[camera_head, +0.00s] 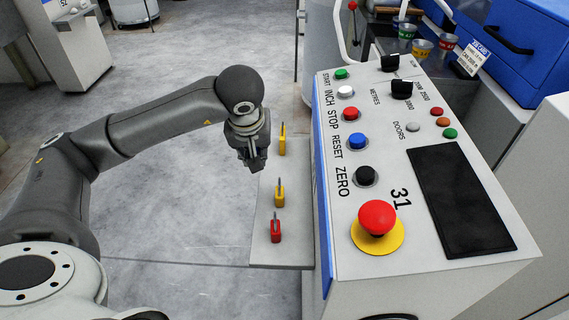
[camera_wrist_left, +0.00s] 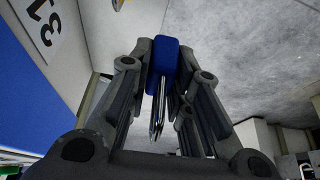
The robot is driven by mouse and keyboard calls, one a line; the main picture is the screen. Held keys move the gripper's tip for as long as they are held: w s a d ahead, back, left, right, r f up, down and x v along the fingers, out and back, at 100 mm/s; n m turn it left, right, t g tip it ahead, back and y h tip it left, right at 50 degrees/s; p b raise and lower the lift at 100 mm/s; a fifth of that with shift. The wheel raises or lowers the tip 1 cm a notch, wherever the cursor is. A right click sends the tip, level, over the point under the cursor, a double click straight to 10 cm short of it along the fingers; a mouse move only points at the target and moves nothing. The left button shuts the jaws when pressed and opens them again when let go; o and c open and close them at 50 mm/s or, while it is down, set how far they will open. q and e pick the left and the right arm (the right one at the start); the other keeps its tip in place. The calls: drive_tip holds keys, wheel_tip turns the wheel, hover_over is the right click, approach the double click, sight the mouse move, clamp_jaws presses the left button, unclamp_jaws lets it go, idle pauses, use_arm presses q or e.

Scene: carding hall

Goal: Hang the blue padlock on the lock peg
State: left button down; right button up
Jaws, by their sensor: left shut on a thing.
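My left gripper (camera_head: 255,162) points down, just left of the console, above the far-left part of a pale side board (camera_head: 282,256). In the left wrist view it is shut on the blue padlock (camera_wrist_left: 165,54), whose metal shackle (camera_wrist_left: 158,112) points back between the fingers. The blue padlock cannot be made out in the head view. Two yellow padlocks, a far one (camera_head: 282,142) and a nearer one (camera_head: 279,193), and a red padlock (camera_head: 275,230) are in a row on the board. I cannot make out a bare lock peg. My right gripper is not in view.
The console (camera_head: 330,250) stands right beside the board, with a red emergency button (camera_head: 377,217), several smaller buttons and a dark screen (camera_head: 462,200). Colored cups (camera_head: 421,48) stand behind it. Open grey floor (camera_head: 180,200) lies left of the board.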

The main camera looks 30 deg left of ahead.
use_arm(q)
drive_tip(key=w+f, duration=0.2)
drive_tip(key=w, duration=0.1)
drive_tip(key=w+f, duration=0.3)
drive_tip(key=w, duration=0.1)
drive_tip(key=w+d+f+b, duration=0.1)
drive_tip(key=w+f, duration=0.1)
drive_tip(key=w, duration=0.1)
drive_tip(key=shift+w+d+f, duration=0.1)
drive_tip(key=shift+w+f, duration=0.25)
drive_tip(key=shift+w, duration=0.05)
drive_tip(key=shift+w+f, duration=0.3)
drive_tip(key=shift+f, duration=0.2)
drive_tip(key=shift+w+d+f+b, duration=0.1)
drive_tip(key=shift+f+b, duration=0.05)
drive_tip(key=shift+f, duration=0.5)
drive_tip(key=shift+w+f+b, duration=0.1)
drive_tip(key=shift+f+b, duration=0.05)
drive_tip(key=shift+f, duration=0.7)
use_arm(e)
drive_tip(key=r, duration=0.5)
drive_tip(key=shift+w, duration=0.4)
